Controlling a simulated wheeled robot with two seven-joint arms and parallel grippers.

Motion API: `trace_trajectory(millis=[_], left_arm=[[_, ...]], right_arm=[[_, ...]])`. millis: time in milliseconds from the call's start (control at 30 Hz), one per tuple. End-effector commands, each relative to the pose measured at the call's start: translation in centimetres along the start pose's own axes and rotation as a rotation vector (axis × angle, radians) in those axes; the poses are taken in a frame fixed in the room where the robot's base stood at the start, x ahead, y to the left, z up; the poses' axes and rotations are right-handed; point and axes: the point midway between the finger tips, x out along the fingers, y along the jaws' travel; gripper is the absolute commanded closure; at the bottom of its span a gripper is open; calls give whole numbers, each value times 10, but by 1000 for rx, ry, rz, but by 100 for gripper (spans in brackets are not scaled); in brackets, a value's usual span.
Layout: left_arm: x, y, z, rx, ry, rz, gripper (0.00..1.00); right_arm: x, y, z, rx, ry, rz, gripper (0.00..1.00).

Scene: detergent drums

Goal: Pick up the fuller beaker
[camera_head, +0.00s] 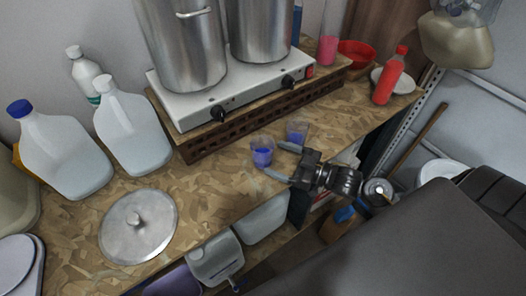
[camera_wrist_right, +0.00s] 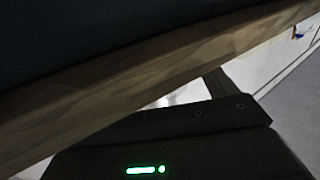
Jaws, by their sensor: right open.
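Two small clear beakers with blue liquid stand on the wood-chip-patterned counter in the head view. The nearer beaker (camera_head: 262,153) seems to hold more liquid than the farther beaker (camera_head: 297,133), though both are small in the picture. My right gripper (camera_head: 274,159) reaches in from the right with its fingers spread and nothing held. Its fingertips are close to the nearer beaker's right side; I cannot tell whether they touch it. The farther beaker stands just beyond the upper finger. The right wrist view shows neither beaker. My left gripper is not in view.
A white hot plate (camera_head: 215,100) with two steel pots stands behind the beakers on a brick-like base. A metal lid (camera_head: 138,226) and white jugs (camera_head: 130,130) are at left. A red bottle (camera_head: 390,76) stands far right. The counter's front edge is close to my gripper.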

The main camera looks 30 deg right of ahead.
Motion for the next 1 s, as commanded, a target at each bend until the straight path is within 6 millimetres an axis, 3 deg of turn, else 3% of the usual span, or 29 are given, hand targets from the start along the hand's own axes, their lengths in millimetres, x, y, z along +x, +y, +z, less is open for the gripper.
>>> trace_trajectory(millis=[100,233,533,900,1000], left_arm=[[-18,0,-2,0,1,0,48],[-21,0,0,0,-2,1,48],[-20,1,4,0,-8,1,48],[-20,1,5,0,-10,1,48],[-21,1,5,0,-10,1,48]], right_arm=[[20,-2,-10,3,4,1,16],[35,-2,-6,2,2,1,16],[40,-2,-4,-1,0,0,16],[39,-2,-4,-1,0,0,63],[39,-2,-4,-1,1,0,66]])
